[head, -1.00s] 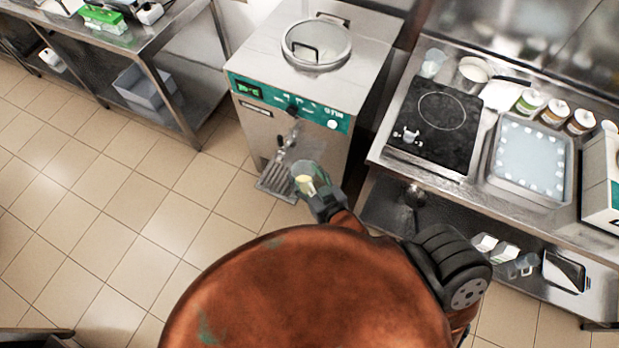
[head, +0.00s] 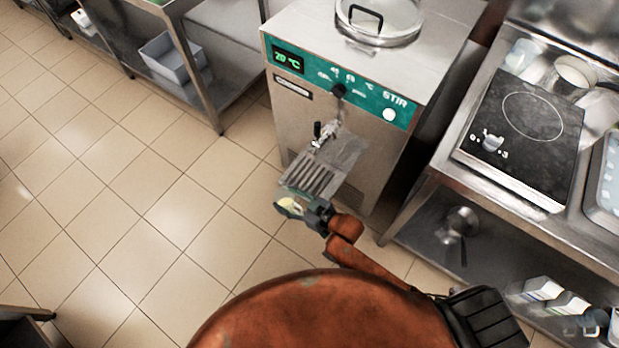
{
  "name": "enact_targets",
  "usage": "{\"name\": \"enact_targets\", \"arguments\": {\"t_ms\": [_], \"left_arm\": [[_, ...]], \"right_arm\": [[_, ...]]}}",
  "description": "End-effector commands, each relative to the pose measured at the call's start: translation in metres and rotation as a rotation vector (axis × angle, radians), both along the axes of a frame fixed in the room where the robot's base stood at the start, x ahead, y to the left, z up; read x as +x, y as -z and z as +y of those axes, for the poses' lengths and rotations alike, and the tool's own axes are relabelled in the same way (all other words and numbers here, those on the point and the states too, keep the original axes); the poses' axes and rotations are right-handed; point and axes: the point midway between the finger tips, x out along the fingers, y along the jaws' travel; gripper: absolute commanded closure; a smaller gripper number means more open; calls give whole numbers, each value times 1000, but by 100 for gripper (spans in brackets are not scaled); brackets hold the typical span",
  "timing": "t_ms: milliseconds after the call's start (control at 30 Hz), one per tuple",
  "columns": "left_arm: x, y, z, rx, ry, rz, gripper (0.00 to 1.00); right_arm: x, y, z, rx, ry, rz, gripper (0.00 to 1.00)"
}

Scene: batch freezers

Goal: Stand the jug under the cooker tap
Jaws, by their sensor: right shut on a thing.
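The cooker (head: 335,150) is a steel cabinet with a green panel reading 20 °C and a round lid on top. Its tap (head: 325,133) sticks out of the front, above a slotted drip tray (head: 312,174). My right gripper (head: 305,210) is shut on the clear jug (head: 297,200), which has something pale yellow showing at it. In the picture the jug is just below the drip tray's front edge, not under the tap. Its exact height and tilt are hard to tell. My left gripper is not in view.
A steel counter with a black induction hob (head: 527,135) stands to the right, with a shelf below holding small containers. A steel table with a grey bin (head: 172,58) on its lower shelf is at the upper left. The tiled floor (head: 150,210) at left is clear.

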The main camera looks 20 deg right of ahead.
Motion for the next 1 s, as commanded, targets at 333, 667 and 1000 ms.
{"name": "enact_targets", "arguments": {"t_ms": [333, 667, 1000], "left_arm": [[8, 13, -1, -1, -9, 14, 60], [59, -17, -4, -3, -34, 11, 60], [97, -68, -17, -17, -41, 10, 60]], "right_arm": [[29, 38, -18, -9, -28, 4, 79], [79, 40, -83, -12, -27, 7, 79], [118, 40, -133, -10, -27, 8, 79]]}}
